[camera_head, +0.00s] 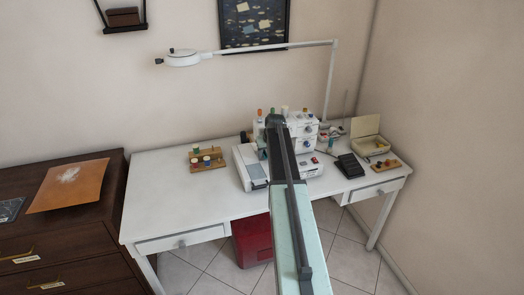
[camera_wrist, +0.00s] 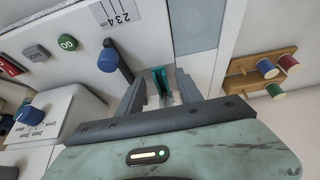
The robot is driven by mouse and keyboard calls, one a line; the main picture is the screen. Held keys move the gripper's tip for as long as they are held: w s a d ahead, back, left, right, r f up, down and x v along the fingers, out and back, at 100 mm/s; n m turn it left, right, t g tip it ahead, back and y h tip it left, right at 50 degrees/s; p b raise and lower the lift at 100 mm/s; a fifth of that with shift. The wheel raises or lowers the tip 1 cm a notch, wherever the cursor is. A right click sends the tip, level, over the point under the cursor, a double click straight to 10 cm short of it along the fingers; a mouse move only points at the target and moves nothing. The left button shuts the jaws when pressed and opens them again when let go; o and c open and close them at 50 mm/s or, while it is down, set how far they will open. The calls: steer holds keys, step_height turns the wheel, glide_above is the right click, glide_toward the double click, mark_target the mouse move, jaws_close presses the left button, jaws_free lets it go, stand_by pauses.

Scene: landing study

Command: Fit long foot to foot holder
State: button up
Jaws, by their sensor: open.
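A white sewing machine (camera_head: 252,168) stands on the white table, partly hidden behind my arm in the head view. My gripper (camera_wrist: 160,88) is open in the wrist view, its two dark fingers apart. A small teal piece (camera_wrist: 160,80) shows between the fingers, close to the machine; I cannot tell whether it is the long foot or the foot holder, or whether a finger touches it. A blue-topped lever (camera_wrist: 108,60) is by the left finger. In the head view my arm hides the fingertips and the work spot.
A wooden spool stand (camera_head: 206,160) is at the left of the table and also shows at the wrist view's right (camera_wrist: 262,70). A black pedal (camera_head: 350,166), open box (camera_head: 368,128) and small wooden tray (camera_head: 384,165) are to the right. A lamp (camera_head: 185,58) arches above. The table's left part is clear.

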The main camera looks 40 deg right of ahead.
steer(key=p+v, duration=0.7)
steer(key=v, duration=0.1)
steer(key=shift+a+f, duration=0.1)
steer(key=s+a+f+n+g+y, duration=0.1)
steer(key=s+a, duration=0.2)
steer(key=a, duration=1.1)
steer(key=s+a+f+n+g+y, duration=0.1)
steer(key=s+a+g, duration=0.15)
steer(key=a, duration=1.15)
steer(key=s+a+n+g, duration=0.1)
steer(key=s+a, duration=1.2)
steer(key=a, duration=0.4)
steer(key=shift+n, duration=0.4)
steer(key=shift+w+f+g, duration=0.1)
steer(key=shift+f+g, duration=0.1)
steer(key=shift+g, duration=0.05)
